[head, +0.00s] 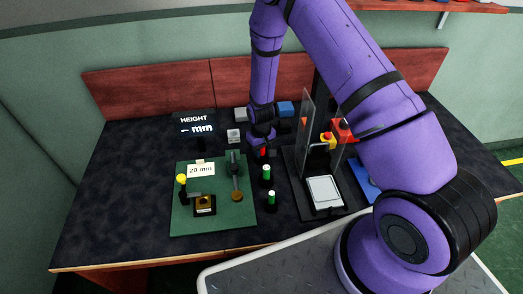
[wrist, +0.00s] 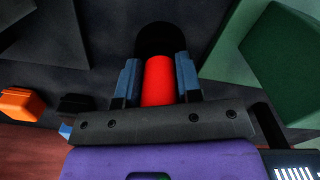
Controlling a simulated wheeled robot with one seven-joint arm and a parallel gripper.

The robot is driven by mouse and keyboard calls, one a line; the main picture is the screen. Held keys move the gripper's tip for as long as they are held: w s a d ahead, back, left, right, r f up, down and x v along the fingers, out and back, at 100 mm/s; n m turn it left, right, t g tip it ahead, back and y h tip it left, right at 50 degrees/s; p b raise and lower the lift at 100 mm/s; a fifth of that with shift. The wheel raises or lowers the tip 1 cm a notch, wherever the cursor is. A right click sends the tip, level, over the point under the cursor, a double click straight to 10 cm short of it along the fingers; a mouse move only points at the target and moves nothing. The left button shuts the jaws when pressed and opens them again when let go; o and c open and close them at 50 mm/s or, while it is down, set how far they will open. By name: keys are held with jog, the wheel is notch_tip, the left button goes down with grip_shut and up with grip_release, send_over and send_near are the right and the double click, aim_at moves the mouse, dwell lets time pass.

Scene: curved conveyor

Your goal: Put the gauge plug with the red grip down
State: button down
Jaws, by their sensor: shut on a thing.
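My gripper (wrist: 158,78) has its two blue-grey fingers on either side of a red cylinder, the gauge plug's red grip (wrist: 159,84). A dark round shape lies beyond the red end in the wrist view; I cannot tell whether it is part of the plug or a shadow. In the head view my gripper (head: 262,140) is low over the dark table, right of the green board's far edge. Only a bit of the red grip (head: 263,152) shows below it. Whether the plug touches the table is hidden.
Two green-topped plugs (head: 266,174) (head: 271,197) stand just nearer. The green board (head: 215,225) with a "20 mm" card (head: 201,170) and fixtures is to the left. A press-like station (head: 325,192) with clear panels stands right. Small blocks (head: 285,108) lie behind.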

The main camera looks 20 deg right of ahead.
jog(key=shift+f, duration=0.15)
jog(key=c, duration=0.8)
grip_release()
jog(key=r, duration=1.2)
jog(key=shift+w+r, duration=0.2)
jog(key=shift+r, duration=0.05)
jog(key=s+d+r+t, duration=0.1)
jog(key=s+r, duration=0.2)
jog(key=r, duration=0.6)
jog(key=s+d+r+m+t, duration=0.1)
jog(key=s+r, duration=0.2)
jog(key=r, duration=0.6)
jog(key=s+d+r+t, duration=0.1)
jog(key=s+d+r, duration=0.15)
jog(key=r, duration=0.75)
jog(key=s+r+t, duration=0.1)
jog(key=s+r, duration=0.3)
jog(key=s, duration=0.3)
jog(key=s+d+r, duration=0.1)
jog(key=s+r, duration=0.3)
jog(key=s, duration=0.4)
jog(key=s+d+r+m+t, duration=0.1)
jog(key=s+r, duration=0.2)
jog(key=s, duration=0.5)
jog(key=shift+d+r+t, duration=0.2)
jog(key=shift+r+t, duration=0.1)
jog(key=shift+r, duration=0.1)
jog(key=shift+w, duration=0.1)
